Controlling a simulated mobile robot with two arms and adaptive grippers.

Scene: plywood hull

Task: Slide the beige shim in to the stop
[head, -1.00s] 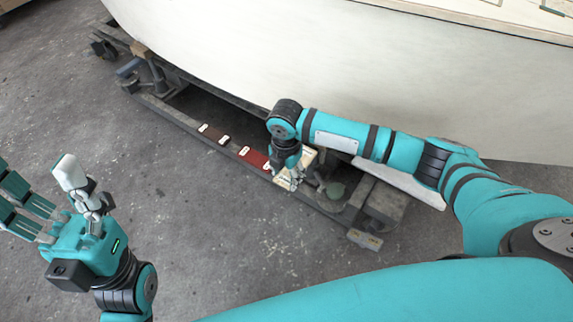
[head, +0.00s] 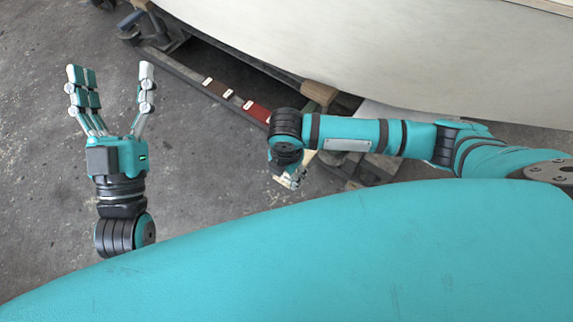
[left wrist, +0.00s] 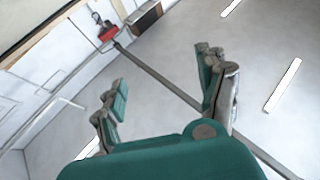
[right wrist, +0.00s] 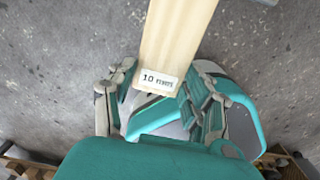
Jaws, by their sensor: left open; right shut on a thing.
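The beige shim (right wrist: 178,40) is a pale wooden strip with a white label starting with "10". In the right wrist view it lies between the fingers of my right gripper (right wrist: 160,100), which is shut on it. The shim's far end runs out of the top of that view. In the head view my right gripper (head: 288,180) is over the floor, on the near side of the cradle rail; the shim is mostly hidden there. My left gripper (head: 110,75) is open and empty, with fingers spread, and also shows in the left wrist view (left wrist: 166,78). The stop cannot be made out.
The white hull (head: 400,60) rests above a dark cradle rail (head: 180,68). A brown shim (head: 219,88) and a red shim (head: 259,112) lie along the rail. A wooden block (head: 318,92) sits under the hull. Grey floor (head: 200,170) is open between my arms.

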